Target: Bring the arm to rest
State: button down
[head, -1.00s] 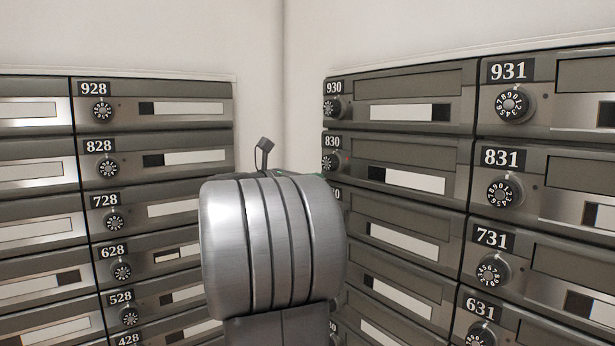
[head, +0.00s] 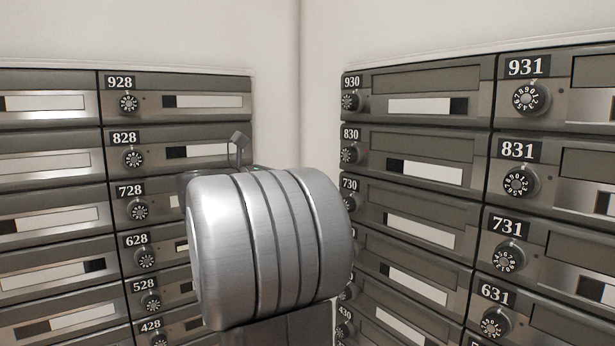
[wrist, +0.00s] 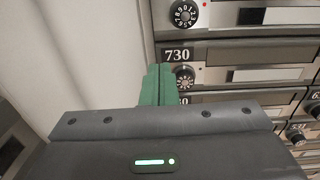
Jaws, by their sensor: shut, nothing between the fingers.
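My gripper (wrist: 158,86) shows in the wrist view as green fingers closed together with nothing between them. The fingertips overlap the left edge of the mailbox column, beside the dial (wrist: 185,77) of box 730 (wrist: 240,53). I cannot tell how far they are from the doors. In the head view my arm's large silver joint (head: 268,245) fills the lower middle and hides the fingers. A small dark part of my arm (head: 238,142) sticks up behind the joint.
Grey mailboxes with dials line the left wall (head: 50,160) and the right wall (head: 430,150). They meet near a white corner (head: 299,110) behind my arm. Box 830 (head: 425,170) and box 730 (head: 415,232) are partly close behind the joint in the picture.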

jog(key=v, duration=0.3)
jog(key=shift+s+a, duration=0.2)
jog(key=shift+a, duration=0.1)
jog(key=shift+d, duration=0.1)
